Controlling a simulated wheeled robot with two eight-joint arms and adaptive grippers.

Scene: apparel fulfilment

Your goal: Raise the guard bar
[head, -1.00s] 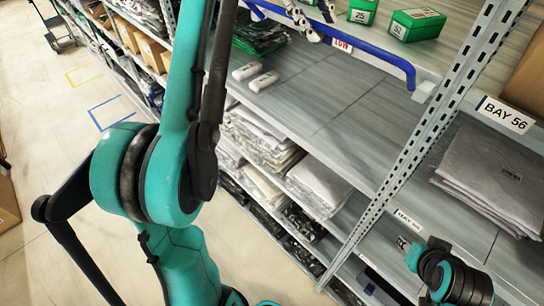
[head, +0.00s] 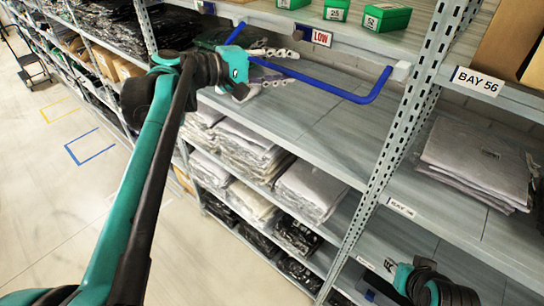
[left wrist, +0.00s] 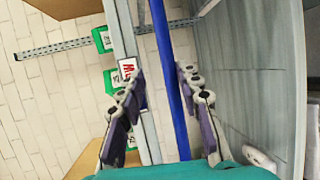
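The blue guard bar (head: 318,88) runs along the front of the shelf bay, below a red and white LOW label (head: 321,38). Its right arm bends up to a pale bracket (head: 402,70) at the post. The bar hangs lower than this bracket. My left gripper (head: 282,66) is at the bar's left part. It is open, with the bar between its fingers. In the left wrist view the bar (left wrist: 173,60) passes between the spread fingers (left wrist: 162,76), with gaps at both sides. Only part of my right arm (head: 436,286) shows at bottom right; its fingers are not visible.
Green boxes (head: 386,17) stand on the shelf above. The grey shelf (head: 310,125) behind the bar is largely bare. A slotted post (head: 395,150) rises to the right, beside folded grey garments (head: 478,165). Bagged clothes (head: 310,190) fill the shelf below.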

